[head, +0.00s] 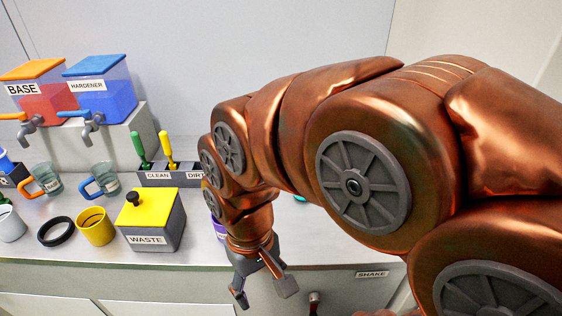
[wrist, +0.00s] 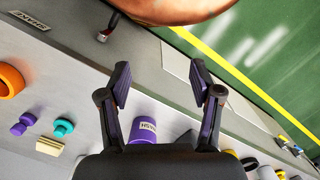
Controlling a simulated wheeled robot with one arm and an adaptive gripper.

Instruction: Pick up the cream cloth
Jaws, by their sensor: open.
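A small cream folded piece, which looks like the cream cloth (wrist: 50,146), lies on the grey counter at the left of the wrist view, near a teal knob-shaped part. I cannot make it out in the head view, where my arm covers much of the counter. My gripper (head: 264,291) hangs at the counter's front edge in the head view. In the wrist view my gripper (wrist: 161,82) is open, with nothing between its fingers. The cloth lies well to the left of the fingers, apart from them.
A purple cup marked WASH (wrist: 143,131) stands close to my fingers. Teal (wrist: 63,128) and purple (wrist: 22,124) knob-shaped parts and an orange ring (wrist: 8,82) are near the cloth. The yellow-lidded WASTE box (head: 152,222) stands left of my arm. A red-tipped handle (wrist: 108,28) juts from the front.

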